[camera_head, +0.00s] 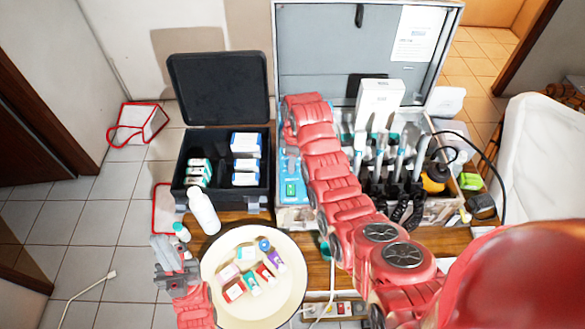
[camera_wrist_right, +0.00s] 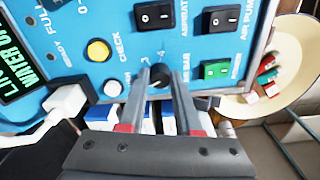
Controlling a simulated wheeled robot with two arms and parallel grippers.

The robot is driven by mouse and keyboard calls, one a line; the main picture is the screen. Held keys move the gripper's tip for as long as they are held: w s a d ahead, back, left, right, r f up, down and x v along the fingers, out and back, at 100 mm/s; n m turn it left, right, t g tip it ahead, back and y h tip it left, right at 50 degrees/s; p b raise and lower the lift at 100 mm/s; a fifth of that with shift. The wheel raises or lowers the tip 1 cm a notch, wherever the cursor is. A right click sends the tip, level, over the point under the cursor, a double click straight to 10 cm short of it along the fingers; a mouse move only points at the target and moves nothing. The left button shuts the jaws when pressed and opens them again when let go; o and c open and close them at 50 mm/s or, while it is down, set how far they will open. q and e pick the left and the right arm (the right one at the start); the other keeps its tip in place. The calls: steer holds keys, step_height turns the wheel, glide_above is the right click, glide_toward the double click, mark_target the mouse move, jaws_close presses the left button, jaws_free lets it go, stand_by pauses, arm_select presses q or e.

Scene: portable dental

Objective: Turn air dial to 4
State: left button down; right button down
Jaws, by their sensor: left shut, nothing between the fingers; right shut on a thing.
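The air dial (camera_wrist_right: 160,76) is a small black round knob on the blue control panel (camera_wrist_right: 120,18) in the right wrist view. The printed numbers 3 and 4 show beside it; where the dial points is too small to read. My right gripper (camera_wrist_right: 159,78) is shut on the dial, one finger on each side. My left gripper (camera_head: 172,262) is shut and empty, left of the round tray.
Black and green rocker switches (camera_wrist_right: 215,70) and a yellow button (camera_wrist_right: 98,50) sit near the dial. A white plug (camera_wrist_right: 65,100) and cable are at the left. The cream round tray (camera_head: 222,305) holds small boxes; a white bottle (camera_head: 203,210) stands beside it.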

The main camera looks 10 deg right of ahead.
steer(key=m+b, duration=0.2)
steer(key=m, duration=0.1)
steer(key=shift+f, duration=0.25)
steer(key=shift+s+r+m+b, duration=0.1)
steer(key=shift+m+b, duration=0.2)
steer(key=shift+m, duration=0.5)
steer(key=shift+r+m, duration=0.1)
steer(key=shift+m, duration=0.9)
steer(key=m, duration=0.4)
steer(key=shift+s+a+m, duration=0.1)
steer(key=shift+m, duration=0.2)
steer(key=m, duration=0.4)
steer(key=shift+t, duration=0.4)
steer(key=m, duration=0.5)
steer(key=shift+a+h, duration=0.15)
steer(key=shift+h, duration=0.15)
steer(key=m, duration=0.4)
